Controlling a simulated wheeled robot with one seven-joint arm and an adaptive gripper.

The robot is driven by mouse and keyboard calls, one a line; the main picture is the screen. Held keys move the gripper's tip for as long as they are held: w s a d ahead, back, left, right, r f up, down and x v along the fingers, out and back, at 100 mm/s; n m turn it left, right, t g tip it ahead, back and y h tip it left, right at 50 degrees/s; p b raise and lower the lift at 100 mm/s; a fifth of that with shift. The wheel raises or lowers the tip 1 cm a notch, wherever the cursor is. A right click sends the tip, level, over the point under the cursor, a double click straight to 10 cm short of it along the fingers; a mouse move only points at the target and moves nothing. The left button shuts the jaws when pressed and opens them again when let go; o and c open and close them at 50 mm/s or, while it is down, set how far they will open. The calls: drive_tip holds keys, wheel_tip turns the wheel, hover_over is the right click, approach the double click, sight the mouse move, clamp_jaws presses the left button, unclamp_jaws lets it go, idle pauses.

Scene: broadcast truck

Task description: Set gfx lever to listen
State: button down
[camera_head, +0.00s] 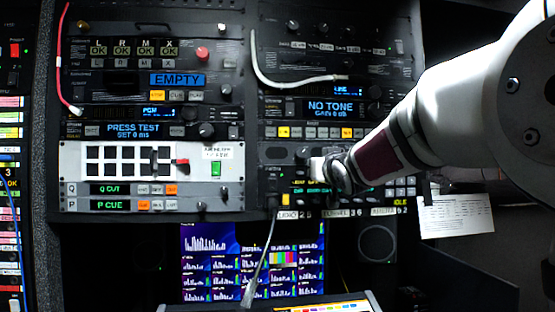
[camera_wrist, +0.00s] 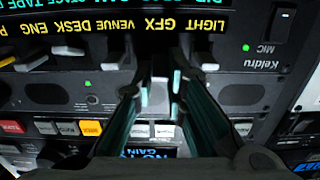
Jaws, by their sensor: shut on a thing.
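The intercom panel with the row of levers shows upside down in the wrist view, with yellow labels including GFX (camera_wrist: 170,25) and LIGHT. The gfx lever (camera_wrist: 160,92) is a small pale paddle below its label in that picture. My gripper (camera_wrist: 161,88) has its two fingers on either side of this lever and is shut on it. In the head view my gripper (camera_head: 320,166) is at the panel in the right rack; my wrist hides most of the lever row there. The word listen is not readable in either view.
Neighbouring levers stand close on both sides, the light lever (camera_wrist: 210,67) to the right and another pale lever (camera_wrist: 68,50) to the left. A white cable (camera_head: 290,82) loops across the rack above my gripper.

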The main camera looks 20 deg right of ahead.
drive_tip(key=shift+r+p, duration=0.1)
drive_tip(key=shift+p, duration=0.2)
drive_tip(key=c, duration=1.9)
unclamp_jaws()
drive_tip(key=s+a, duration=0.2)
drive_tip(key=s, duration=0.9)
drive_tip(key=shift+s+a+r, duration=0.2)
drive_tip(key=shift+s+a, duration=0.05)
drive_tip(key=shift+s, duration=0.1)
drive_tip(key=shift+g, duration=0.3)
